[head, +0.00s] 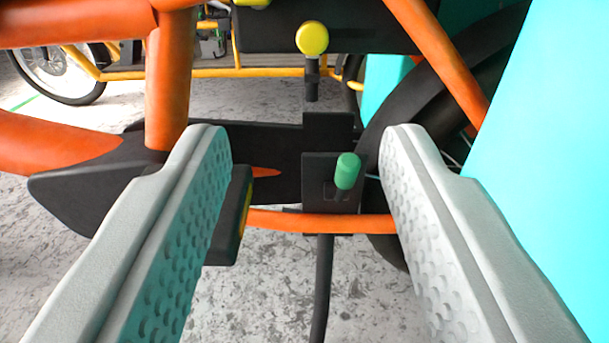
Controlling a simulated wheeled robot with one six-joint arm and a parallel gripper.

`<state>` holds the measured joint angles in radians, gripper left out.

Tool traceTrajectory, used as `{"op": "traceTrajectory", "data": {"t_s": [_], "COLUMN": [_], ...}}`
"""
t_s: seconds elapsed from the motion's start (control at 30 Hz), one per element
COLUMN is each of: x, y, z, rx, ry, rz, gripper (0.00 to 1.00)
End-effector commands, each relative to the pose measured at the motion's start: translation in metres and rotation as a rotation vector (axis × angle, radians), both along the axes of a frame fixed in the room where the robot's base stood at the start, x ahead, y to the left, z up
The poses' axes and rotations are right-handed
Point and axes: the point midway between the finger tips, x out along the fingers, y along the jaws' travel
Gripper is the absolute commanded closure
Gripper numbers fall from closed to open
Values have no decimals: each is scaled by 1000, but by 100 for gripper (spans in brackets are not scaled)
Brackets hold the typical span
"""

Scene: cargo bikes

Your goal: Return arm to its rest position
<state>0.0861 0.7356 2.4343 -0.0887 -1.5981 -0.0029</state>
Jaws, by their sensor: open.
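My gripper (306,150) is open in the head view, its two grey dimpled fingers wide apart with nothing held between them. Beyond the fingers is an orange cargo bike frame (168,80) with a black chain cover (90,175). In the gap between the fingers I see a green knob (347,170) on a black plate. A yellow knob (312,38) on a short black stem stands above it. I cannot tell whether either finger touches the bike.
A turquoise panel (560,130) fills the right side, close to the right finger. A black wheel (440,90) is partly hidden behind it. A black pedal (232,215) shows beside the left finger. A yellow bike (190,72) stands behind on the grey floor (265,280).

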Motion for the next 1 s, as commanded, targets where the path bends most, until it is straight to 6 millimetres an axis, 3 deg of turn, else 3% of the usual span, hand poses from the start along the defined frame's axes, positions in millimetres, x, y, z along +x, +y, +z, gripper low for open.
{"op": "traceTrajectory", "data": {"t_s": [0.2, 0.7, 0.87, 1.0], "x": [-13, -13, -6, 4], "y": [0, 0, 1, 2], "z": [0, 3, 25, 62], "rx": [0, 0, -5, -11], "ry": [0, -1, -4, -3], "rz": [0, 0, 0, -1], "gripper": [56, 56, 56, 56]}}
